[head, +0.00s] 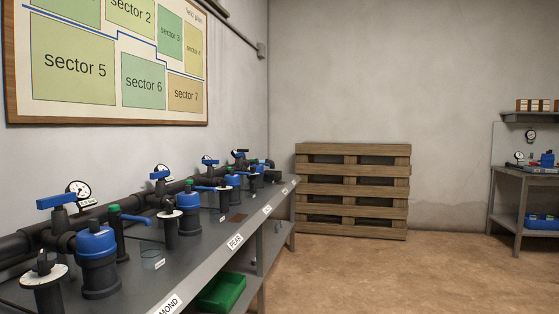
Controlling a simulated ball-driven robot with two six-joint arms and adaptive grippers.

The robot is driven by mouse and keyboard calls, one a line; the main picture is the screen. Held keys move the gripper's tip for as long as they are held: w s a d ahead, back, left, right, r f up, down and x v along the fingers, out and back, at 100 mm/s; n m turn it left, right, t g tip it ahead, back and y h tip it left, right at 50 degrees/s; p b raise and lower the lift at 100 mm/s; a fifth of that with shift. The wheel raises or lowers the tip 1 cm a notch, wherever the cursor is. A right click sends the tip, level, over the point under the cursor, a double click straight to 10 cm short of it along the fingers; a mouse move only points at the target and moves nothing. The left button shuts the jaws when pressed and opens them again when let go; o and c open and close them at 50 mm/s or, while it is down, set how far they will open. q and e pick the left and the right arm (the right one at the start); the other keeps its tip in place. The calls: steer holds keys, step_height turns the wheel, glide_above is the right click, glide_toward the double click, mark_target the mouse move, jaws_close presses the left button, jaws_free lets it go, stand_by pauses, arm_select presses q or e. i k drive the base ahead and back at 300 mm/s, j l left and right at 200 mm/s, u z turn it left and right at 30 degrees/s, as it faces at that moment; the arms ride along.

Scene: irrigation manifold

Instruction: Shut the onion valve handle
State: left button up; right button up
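Several blue valve handles sit along a dark pipe manifold on a grey bench at the left in the head view. The nearest blue handle (57,201) is at the far left, a second blue handle (160,175) is beyond it, then a third (210,161) and a small one (240,152) at the far end. Labels on the bench edge include one ending in "MOND" (170,304) and "PEAR" (235,241). The farther labels (267,209) are too small to read surely, so I cannot tell which handle is onion. Neither gripper is in view.
Blue-capped filters (97,262) and round gauges (79,190) crowd the bench. A green bin (220,292) is on the shelf below. A wooden pallet (352,190) leans on the back wall. Another workbench (523,178) stands at right. The middle floor (400,275) is clear.

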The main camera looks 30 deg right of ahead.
mark_target(211, 162)
steer(key=i+l+z, duration=0.3)
steer(key=i, duration=0.35)
steer(key=i+l+z, duration=0.1)
steer(key=i+z, duration=0.2)
steer(key=i, duration=0.3)
steer(key=i+l+u, duration=0.15)
steer(key=u, duration=0.2)
steer(key=i+l+u, duration=0.15)
steer(key=u, duration=0.2)
steer(key=i+l+u, duration=0.1)
steer(key=l+u, duration=0.25)
